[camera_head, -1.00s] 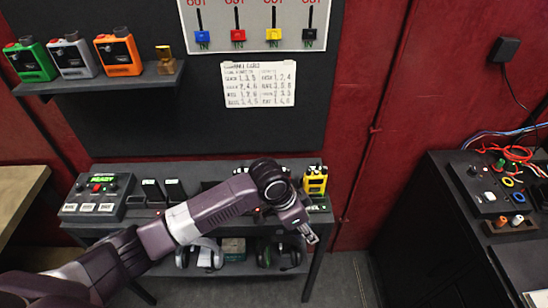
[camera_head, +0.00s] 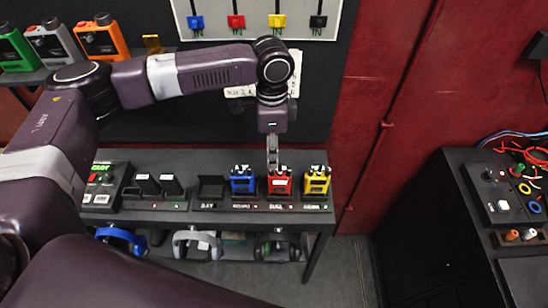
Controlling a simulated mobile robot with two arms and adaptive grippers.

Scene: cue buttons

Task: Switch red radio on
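The red radio (camera_head: 279,184) stands upright in a charging slot on the dark bench, between a blue radio (camera_head: 242,180) and a yellow radio (camera_head: 317,180). My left gripper (camera_head: 272,163) points down from above, its narrow fingers together. Its tips are at the top of the red radio, near its left upper edge; I cannot tell whether they touch it. The tips cover part of the radio's top. The slot label below the red radio is too small to read surely. My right gripper is not in view.
The bench (camera_head: 215,157) also holds a control box (camera_head: 103,188) with a green display and black units (camera_head: 160,185). A wall panel with coloured sliders (camera_head: 236,20) is above. A dark cabinet (camera_head: 440,220) stands right.

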